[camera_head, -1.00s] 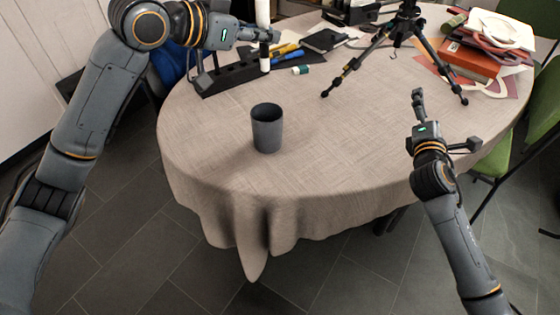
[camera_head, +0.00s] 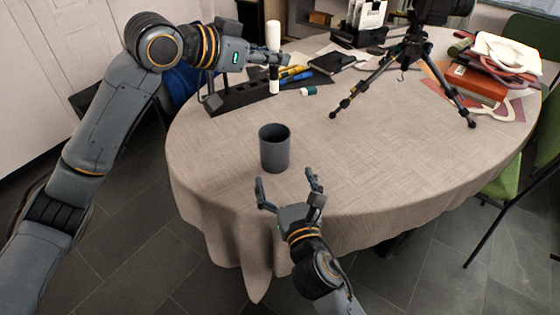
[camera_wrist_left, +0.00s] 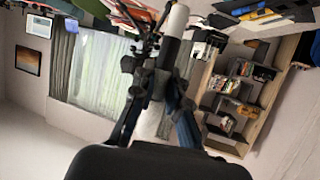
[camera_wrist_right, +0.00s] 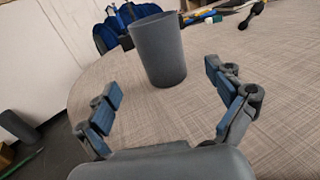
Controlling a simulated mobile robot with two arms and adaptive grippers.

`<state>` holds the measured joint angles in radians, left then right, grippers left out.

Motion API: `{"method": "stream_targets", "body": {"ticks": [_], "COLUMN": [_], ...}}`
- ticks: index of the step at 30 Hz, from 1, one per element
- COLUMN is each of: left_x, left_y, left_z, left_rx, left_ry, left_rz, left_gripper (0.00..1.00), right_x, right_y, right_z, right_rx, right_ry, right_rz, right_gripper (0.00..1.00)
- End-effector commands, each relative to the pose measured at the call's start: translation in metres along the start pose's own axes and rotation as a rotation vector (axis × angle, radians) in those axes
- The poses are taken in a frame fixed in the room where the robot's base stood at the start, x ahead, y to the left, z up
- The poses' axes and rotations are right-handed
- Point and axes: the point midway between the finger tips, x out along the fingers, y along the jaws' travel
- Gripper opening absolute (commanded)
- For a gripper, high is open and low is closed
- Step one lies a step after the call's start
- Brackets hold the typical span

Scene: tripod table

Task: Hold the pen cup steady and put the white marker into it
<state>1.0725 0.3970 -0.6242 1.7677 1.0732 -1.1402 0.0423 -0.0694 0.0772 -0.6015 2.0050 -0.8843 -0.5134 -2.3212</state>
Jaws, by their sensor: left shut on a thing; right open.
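The grey pen cup (camera_head: 275,150) stands upright on the table near its left front edge, and its opening looks empty. It also shows in the right wrist view (camera_wrist_right: 159,50), ahead of and between the open fingers. The white marker (camera_head: 273,38) is upright in my left gripper (camera_head: 274,60), with a black band at the grip. In the left wrist view the marker (camera_wrist_left: 174,24) sits between the closed fingers. My left gripper is above the table, behind the cup. My right gripper (camera_head: 289,185) is open and empty just in front of the cup, apart from it.
A black tripod (camera_head: 410,55) stands on the cloth-covered table (camera_head: 390,140). A dark organizer (camera_head: 235,95), pens (camera_head: 292,73) and a green-capped item (camera_head: 309,91) lie behind the cup. Books (camera_head: 475,82) are stacked at the right. The table around the cup is clear.

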Motion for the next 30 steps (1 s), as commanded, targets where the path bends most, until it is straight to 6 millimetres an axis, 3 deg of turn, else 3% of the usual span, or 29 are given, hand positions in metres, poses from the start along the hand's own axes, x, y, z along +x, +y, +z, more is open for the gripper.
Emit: {"method": "stream_targets", "body": {"ticks": [15,21,30], "left_x": [0.0,0.0,0.0], "left_y": [0.0,0.0,0.0], "left_z": [0.0,0.0,0.0], "left_rx": [0.0,0.0,0.0], "left_ry": [0.0,0.0,0.0], "left_rz": [0.0,0.0,0.0], "left_gripper": [0.0,0.0,0.0], "right_x": [0.091,0.106,0.108], "right_y": [-0.001,-0.001,-0.001], "right_z": [0.001,0.0,0.0], "right_rx": [0.002,0.003,0.003], "right_ry": [0.0,0.0,0.0], "right_rz": [-0.002,-0.001,-0.001], "right_gripper": [0.93,0.93,0.93]}}
